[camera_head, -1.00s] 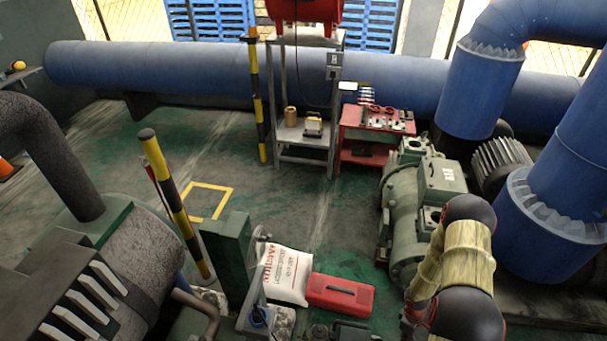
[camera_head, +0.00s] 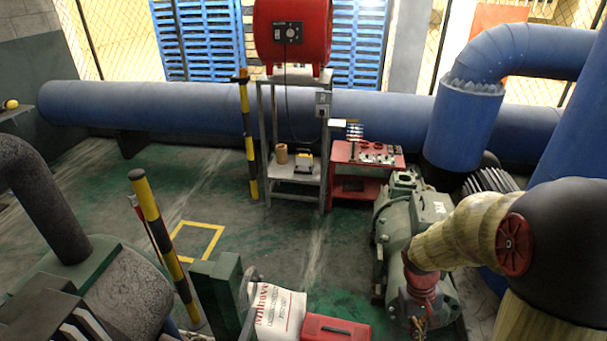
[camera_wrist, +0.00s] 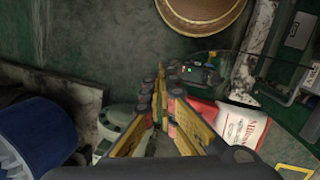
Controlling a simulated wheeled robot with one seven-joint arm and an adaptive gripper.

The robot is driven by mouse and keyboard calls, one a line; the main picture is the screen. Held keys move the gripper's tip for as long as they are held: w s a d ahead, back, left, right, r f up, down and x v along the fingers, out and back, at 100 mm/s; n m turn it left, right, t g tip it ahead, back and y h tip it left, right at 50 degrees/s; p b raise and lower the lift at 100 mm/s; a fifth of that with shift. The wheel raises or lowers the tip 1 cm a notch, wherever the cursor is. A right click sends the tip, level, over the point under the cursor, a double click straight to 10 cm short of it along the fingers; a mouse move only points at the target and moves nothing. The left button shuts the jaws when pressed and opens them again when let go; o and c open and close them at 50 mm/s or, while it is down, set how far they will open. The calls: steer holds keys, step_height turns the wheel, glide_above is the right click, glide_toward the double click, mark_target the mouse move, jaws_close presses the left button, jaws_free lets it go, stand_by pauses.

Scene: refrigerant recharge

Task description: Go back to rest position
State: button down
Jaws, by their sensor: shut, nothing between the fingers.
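My arm (camera_head: 465,235) comes in from the right edge of the head view and bends down in front of the green pump. My gripper (camera_head: 418,328) points down near the bottom edge there, small and partly cut off. In the wrist view, my gripper (camera_wrist: 160,85) has its yellow fingers drawn together at the tips, with nothing held.
The green pump (camera_head: 400,230) stands beside my arm, with large blue pipes (camera_head: 465,125) behind. A white sack (camera_head: 275,310) and the red toolbox (camera_head: 335,329) lie at the bottom. A red cart (camera_head: 365,155) and metal stand (camera_head: 293,170) are farther back.

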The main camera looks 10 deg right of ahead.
steer(key=s+a+r+t, duration=0.2)
steer(key=a+r, duration=0.2)
steer(key=r, duration=0.4)
steer(key=s+a+r+t+y, duration=0.1)
steer(key=s+a+r+t, duration=0.2)
steer(key=a+r, duration=0.2)
steer(key=s+a+r+t, duration=0.2)
steer(key=a+r, duration=0.3)
steer(key=r, duration=0.6)
steer(key=shift+s+a+n+t+y, duration=0.25)
steer(key=shift+n+t+y, duration=0.05)
steer(key=shift+t, duration=0.1)
